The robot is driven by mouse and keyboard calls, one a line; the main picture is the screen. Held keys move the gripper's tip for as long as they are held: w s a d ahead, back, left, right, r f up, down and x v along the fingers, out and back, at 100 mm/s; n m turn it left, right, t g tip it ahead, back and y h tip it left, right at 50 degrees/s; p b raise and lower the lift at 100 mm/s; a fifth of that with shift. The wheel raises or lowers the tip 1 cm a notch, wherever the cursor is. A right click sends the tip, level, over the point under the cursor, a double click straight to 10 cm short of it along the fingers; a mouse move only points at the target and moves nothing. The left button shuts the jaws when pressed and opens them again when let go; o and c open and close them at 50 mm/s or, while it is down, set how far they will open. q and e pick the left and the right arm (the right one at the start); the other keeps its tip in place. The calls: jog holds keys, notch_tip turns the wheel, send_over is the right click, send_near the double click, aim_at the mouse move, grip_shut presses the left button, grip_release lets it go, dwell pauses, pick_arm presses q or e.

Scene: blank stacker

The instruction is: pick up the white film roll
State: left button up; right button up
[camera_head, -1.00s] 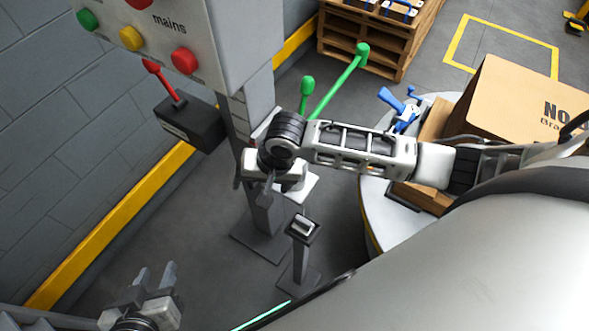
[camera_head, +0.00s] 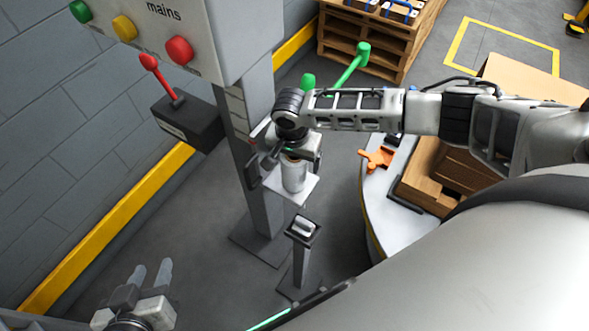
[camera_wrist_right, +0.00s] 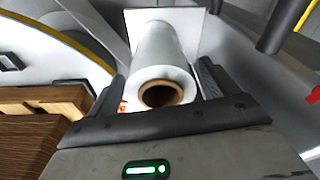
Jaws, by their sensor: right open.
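The white film roll (camera_head: 293,176) stands upright on a small white shelf plate (camera_head: 306,190) beside the grey post in the head view. My right gripper (camera_head: 284,160) is at the roll's upper part, with its jaws open. In the right wrist view the roll (camera_wrist_right: 165,52) lies between the two dark fingers of the right gripper (camera_wrist_right: 162,82), its brown hollow core facing the camera. I cannot tell whether either finger touches it. My left gripper (camera_head: 151,274) is at the lower left, its fingers apart and empty, away from the roll.
The grey post carries a mains panel (camera_head: 200,20) with coloured buttons and a black box with a red lever (camera_head: 186,122). A short pedestal (camera_head: 302,232) stands below the shelf. A round table (camera_head: 376,207) with an orange item (camera_head: 376,158) and a brown box is right.

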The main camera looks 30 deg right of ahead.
jog(key=c, duration=1.3)
